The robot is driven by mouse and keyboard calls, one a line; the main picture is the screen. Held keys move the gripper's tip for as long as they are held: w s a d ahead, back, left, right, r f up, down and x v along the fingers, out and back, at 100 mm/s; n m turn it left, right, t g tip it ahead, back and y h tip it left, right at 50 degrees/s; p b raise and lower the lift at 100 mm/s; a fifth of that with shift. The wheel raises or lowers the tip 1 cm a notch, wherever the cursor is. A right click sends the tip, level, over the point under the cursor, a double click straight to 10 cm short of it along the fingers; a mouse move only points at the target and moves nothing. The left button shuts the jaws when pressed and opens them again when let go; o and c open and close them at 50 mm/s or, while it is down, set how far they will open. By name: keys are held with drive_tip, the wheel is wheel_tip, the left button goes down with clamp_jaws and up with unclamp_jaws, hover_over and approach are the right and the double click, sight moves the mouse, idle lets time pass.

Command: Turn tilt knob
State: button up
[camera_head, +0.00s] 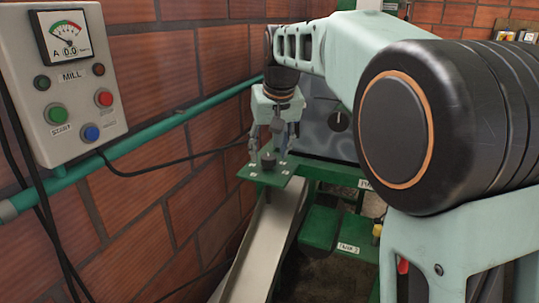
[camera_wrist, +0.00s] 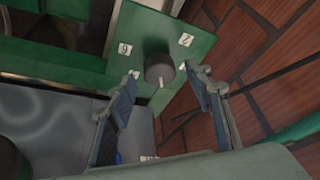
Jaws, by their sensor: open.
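The tilt knob is a dark round knob (camera_head: 268,160) on a small green plate (camera_head: 270,179) with white number labels, above the metal chute. In the wrist view my gripper (camera_wrist: 161,81) is open, with the knob between and just beyond the fingertips. No contact with the knob is visible.
A metal chute (camera_head: 262,235) slopes down below the plate. A brick wall (camera_head: 150,90) with a green pipe (camera_head: 150,140) runs close on the left. A MILL control box (camera_head: 72,85) hangs at the upper left. Another dark knob (camera_head: 339,121) is on the grey panel behind.

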drive_tip(key=shift+w+a+f, duration=0.1)
drive_tip(key=shift+w+f, duration=0.15)
drive_tip(key=shift+f, duration=0.45)
drive_tip(key=c, duration=1.2)
drive_tip(key=shift+o, duration=0.2)
